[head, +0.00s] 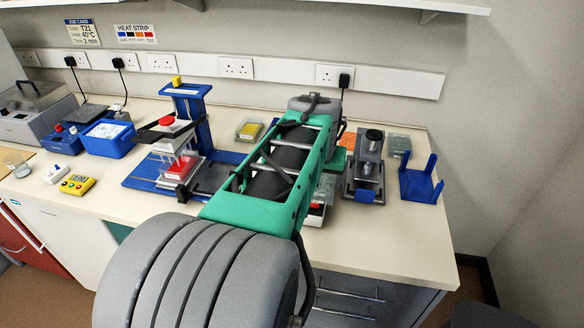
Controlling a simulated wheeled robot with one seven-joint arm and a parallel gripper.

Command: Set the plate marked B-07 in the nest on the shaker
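No label B-07 can be read in this view. Several small plates show: one with yellow contents (249,130) left of my arm, an orange one (347,141) just right of my arm, a greenish one (399,145) at the back right, and one with red contents (181,168) under the blue pipetting stand. A pale device with a dark and red front (316,213) shows partly beside my green arm; it may be the shaker, but its nest is hidden. My arm reaches over the bench middle, and my gripper is hidden behind it.
A blue stand (205,125) with a wide base is left of my arm. A grey-black instrument (366,170) and a blue open bracket (420,182) stand at right. A blue box (107,138) and yellow timer (77,184) are at left. The bench's front right (390,235) is clear.

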